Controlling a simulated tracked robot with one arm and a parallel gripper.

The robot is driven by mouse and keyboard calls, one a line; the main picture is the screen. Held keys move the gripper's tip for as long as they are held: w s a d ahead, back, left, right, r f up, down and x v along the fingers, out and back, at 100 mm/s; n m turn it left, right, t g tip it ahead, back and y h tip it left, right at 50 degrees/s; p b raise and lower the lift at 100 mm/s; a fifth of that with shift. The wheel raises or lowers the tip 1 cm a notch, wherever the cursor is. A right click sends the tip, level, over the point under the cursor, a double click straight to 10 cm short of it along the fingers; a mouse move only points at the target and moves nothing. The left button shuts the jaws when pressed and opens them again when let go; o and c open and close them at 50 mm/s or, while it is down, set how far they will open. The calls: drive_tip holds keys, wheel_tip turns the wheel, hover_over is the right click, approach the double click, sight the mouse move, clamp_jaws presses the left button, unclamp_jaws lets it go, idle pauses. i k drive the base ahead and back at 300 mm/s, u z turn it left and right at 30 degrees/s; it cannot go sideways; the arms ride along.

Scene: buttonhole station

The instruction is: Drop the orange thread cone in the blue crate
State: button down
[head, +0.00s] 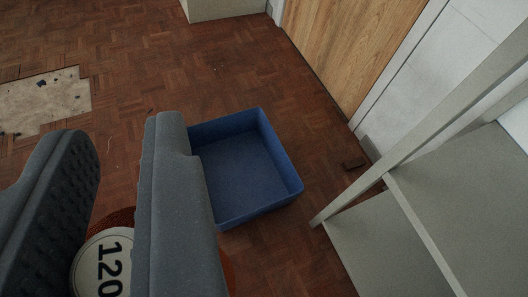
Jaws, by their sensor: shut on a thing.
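My gripper (122,200) reaches in from the lower left of the head view, with two grey padded fingers. It is shut on the orange thread cone (125,216). Only slivers of orange show between and beside the fingers, with a round pale end (103,262) marked "120" facing up. The blue crate (285,165) sits on the floor just right of the right finger. It is open-topped and its visible inside looks empty. The right finger hides its left part.
A grey shelf unit (440,180) stands at the right, with a post close to the crate. A wooden door (345,45) is behind. A pale patch (45,100) with dark specks lies on the parquet floor at left. A pale block (222,9) stands at the top.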

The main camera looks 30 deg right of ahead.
sight(243, 176)
drive_tip(key=z, duration=0.05)
drive_tip(key=i, duration=0.95)
drive_tip(key=u, duration=0.3)
